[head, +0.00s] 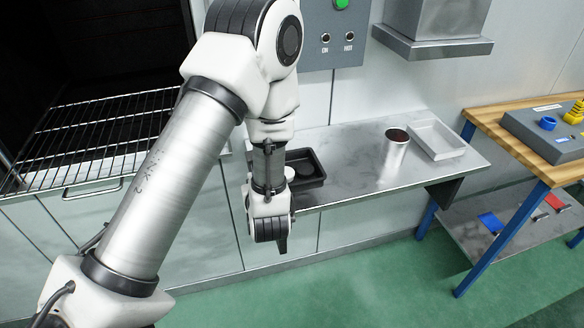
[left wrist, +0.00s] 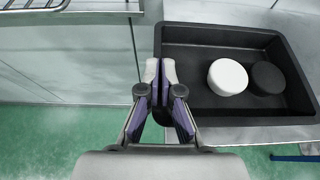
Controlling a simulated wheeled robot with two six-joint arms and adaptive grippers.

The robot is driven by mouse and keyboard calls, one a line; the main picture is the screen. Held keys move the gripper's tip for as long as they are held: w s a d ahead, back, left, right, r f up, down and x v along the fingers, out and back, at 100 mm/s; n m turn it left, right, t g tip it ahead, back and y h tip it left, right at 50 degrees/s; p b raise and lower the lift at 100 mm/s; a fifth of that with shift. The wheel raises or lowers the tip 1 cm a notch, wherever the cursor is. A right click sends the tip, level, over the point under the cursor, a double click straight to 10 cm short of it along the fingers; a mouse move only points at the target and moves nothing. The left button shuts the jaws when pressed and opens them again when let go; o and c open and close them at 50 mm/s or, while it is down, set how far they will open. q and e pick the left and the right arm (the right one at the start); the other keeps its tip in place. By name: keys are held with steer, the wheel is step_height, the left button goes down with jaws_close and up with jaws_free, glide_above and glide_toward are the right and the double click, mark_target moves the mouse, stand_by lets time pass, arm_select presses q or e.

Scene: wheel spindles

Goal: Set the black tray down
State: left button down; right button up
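The black tray (head: 318,181) is at the left end of the metal shelf, partly behind my left arm in the head view. In the left wrist view the tray (left wrist: 222,34) is open-topped and looks level. It holds a white round piece (left wrist: 227,77) and a black round piece (left wrist: 267,78), side by side. My left gripper (left wrist: 160,74) has its fingertips close together at the tray's left wall and appears shut on it. I cannot tell whether the tray's underside touches the shelf. My right gripper is in neither view.
The metal shelf (head: 352,170) is clear to the tray's right, up to a metal cup (head: 395,152) and a light grey tray (head: 437,139). A wire rack (head: 95,127) is at the left. A wooden workbench (head: 485,115) stands at the right.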

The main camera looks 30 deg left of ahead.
arm_select(q)
steer(key=w+p, duration=0.1)
steer(key=w, duration=0.2)
steer(key=w+p, duration=0.1)
steer(key=w, duration=0.3)
steer(key=w+p, duration=0.1)
steer(key=w, duration=0.2)
steer(key=shift+w+d+f, duration=0.15)
steer(key=shift+w+f, duration=0.05)
steer(key=shift+f, duration=0.05)
steer(key=f+p, duration=0.1)
steer(key=f, duration=0.1)
steer(key=f+p, duration=0.1)
steer(key=shift+w+f, duration=0.35)
steer(key=shift+f, duration=0.1)
steer(key=c, duration=1.8)
jaws_free()
steer(key=shift+d+f+b, duration=0.1)
steer(key=shift+f+b, duration=0.05)
steer(key=shift+b, duration=0.15)
steer(key=o, duration=0.5)
